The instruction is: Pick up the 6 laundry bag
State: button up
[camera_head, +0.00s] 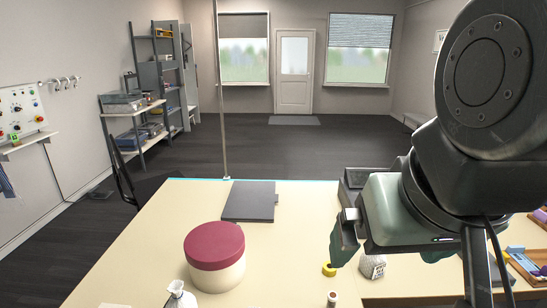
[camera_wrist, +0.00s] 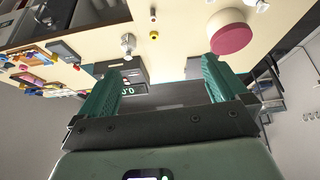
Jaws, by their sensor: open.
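A small grey bag (camera_head: 372,267) with a dark mark on its side stands on the table in the head view, just below my gripper (camera_head: 392,250). I cannot read the mark surely as a 6. A whitish bag with a gathered neck (camera_head: 177,296) is partly cut off at the lower edge. In the wrist view, my gripper (camera_wrist: 162,70) has its two teal fingers spread with nothing between them. The grey bag (camera_wrist: 128,45) appears there beyond the left finger, apart from it.
A round box with a dark red lid (camera_head: 214,252) and a flat grey slab (camera_head: 249,201) stand on the pale table (camera_head: 150,240). A yellow ring-shaped thing (camera_head: 329,269) lies beside the grey bag. A thin upright pole (camera_head: 222,100) rises at the table's far edge.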

jog(key=shift+w, duration=0.1)
jog(key=w+a+f+n+g+y, duration=0.1)
jog(key=w+a+f+n+g, duration=0.1)
jog(key=w+a+f+n, duration=0.85)
jog(key=s+a+f+n+g+y, duration=0.1)
jog(key=a+f, duration=0.5)
jog(key=f, duration=0.1)
jog(key=s+a+f+n+y, duration=0.1)
jog(key=a+f+n, duration=0.1)
jog(key=a+f, duration=0.5)
jog(key=s+a+f+n+g+y, duration=0.1)
jog(key=s+a+f, duration=0.1)
jog(key=a+f, duration=0.4)
notch_tip(320, 180, down, 3)
jog(key=shift+s+a+r+n+g, duration=0.1)
jog(key=shift+a+r+n+g, duration=0.05)
jog(key=shift+n+g, duration=0.2)
jog(key=shift+x, duration=2.95)
jog(key=shift+r, duration=0.1)
jog(key=c, duration=1)
